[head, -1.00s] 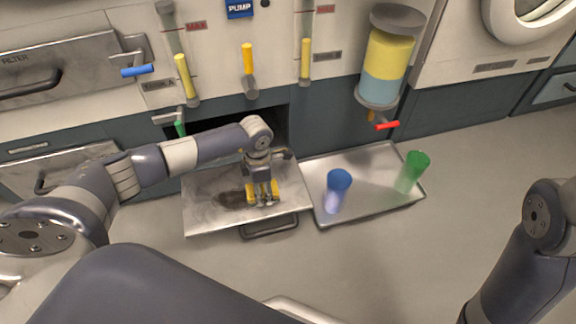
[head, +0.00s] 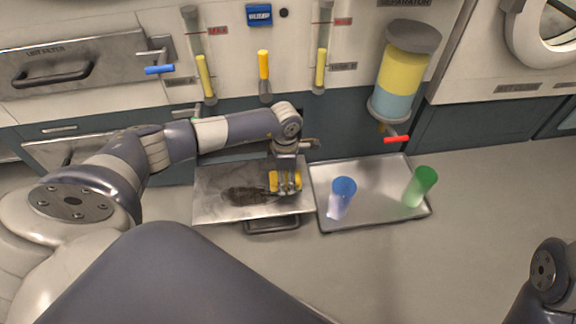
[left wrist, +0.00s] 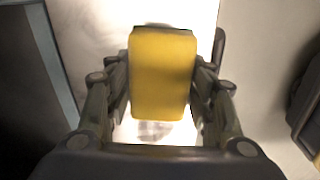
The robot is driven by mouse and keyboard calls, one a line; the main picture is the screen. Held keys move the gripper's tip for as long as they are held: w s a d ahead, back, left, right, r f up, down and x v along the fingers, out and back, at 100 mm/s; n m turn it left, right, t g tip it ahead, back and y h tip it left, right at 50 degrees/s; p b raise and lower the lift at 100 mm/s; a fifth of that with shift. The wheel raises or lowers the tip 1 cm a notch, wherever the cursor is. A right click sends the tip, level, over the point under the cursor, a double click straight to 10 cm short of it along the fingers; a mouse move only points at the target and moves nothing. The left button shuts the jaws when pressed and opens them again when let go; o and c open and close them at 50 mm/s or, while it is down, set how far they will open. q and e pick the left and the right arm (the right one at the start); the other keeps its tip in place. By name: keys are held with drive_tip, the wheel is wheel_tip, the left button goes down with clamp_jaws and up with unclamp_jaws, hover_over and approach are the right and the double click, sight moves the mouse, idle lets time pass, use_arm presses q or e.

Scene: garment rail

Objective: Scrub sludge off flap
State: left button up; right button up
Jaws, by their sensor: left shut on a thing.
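The metal flap (head: 215,178) is folded down flat below the machine front, with a handle at its front edge. A dark brown sludge patch (head: 243,195) lies on its middle. My left gripper (head: 286,190) is at the right part of the flap, shut on a yellow sponge (head: 273,180). The sponge is right of the sludge. In the left wrist view the yellow sponge (left wrist: 162,75) sits between both fingers, above a bright surface. Whether the sponge touches the flap I cannot tell. My right gripper is not in view; only part of my right arm shows at lower right.
A metal tray (head: 375,210) is right of the flap, holding a blue cup (head: 342,192) and a green cup (head: 420,183). A yellow and blue separator tank (head: 400,75) with a red valve handle (head: 396,139) hangs above it. A blue lever (head: 159,70) juts out at upper left.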

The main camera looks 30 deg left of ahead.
use_arm(q)
drive_tip(key=shift+r+p, duration=1.05)
drive_tip(key=shift+r, duration=0.65)
drive_tip(key=shift+r, duration=0.1)
